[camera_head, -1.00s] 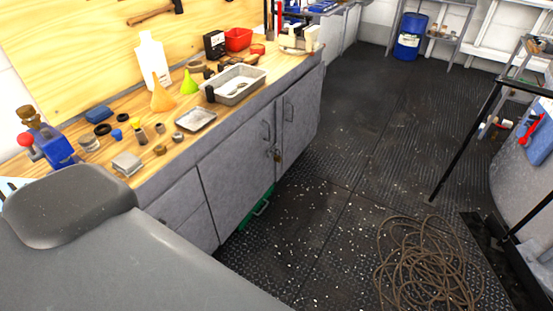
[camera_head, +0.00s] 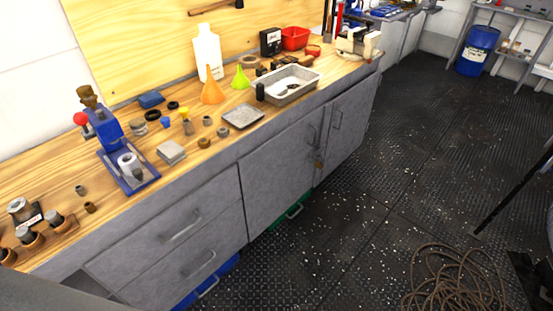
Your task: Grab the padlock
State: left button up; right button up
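A small brass-coloured padlock (camera_head: 318,165) hangs at the handles of the grey cabinet doors (camera_head: 283,168), below the workbench top. It is small in the head view, and I cannot tell whether its shackle is closed. Neither of my grippers is in view.
The wooden workbench (camera_head: 75,160) carries a blue press (camera_head: 125,155), funnels, a metal tray (camera_head: 289,86) and small parts. A green item (camera_head: 290,216) and a blue item (camera_head: 215,280) lie low by the cabinet. Coiled rope (camera_head: 455,280) lies on the mostly clear deck floor.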

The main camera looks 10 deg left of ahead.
aim_at(317, 164)
jog(key=i+l+u, duration=0.5)
jog(key=l+u, duration=0.15)
jog(key=u, duration=0.15)
jog(key=i+l+u, duration=0.15)
jog(key=l, duration=0.15)
jog(key=i+l+u, duration=0.1)
jog(key=l, duration=0.2)
jog(key=i+l+u, duration=0.15)
jog(key=l, duration=0.15)
jog(key=i+l+u, duration=0.1)
jog(key=l, duration=0.35)
jog(key=l+u, duration=0.1)
jog(key=l, duration=0.35)
jog(key=i+l, duration=0.1)
jog(key=l, duration=0.4)
jog(key=i+l, duration=0.1)
jog(key=l, duration=0.4)
jog(key=i+l, duration=0.15)
jog(key=l, duration=0.35)
jog(key=i+l, duration=0.1)
jog(key=l, duration=0.4)
jog(key=i+l, duration=0.1)
jog(key=l, duration=0.4)
jog(key=u, duration=0.05)
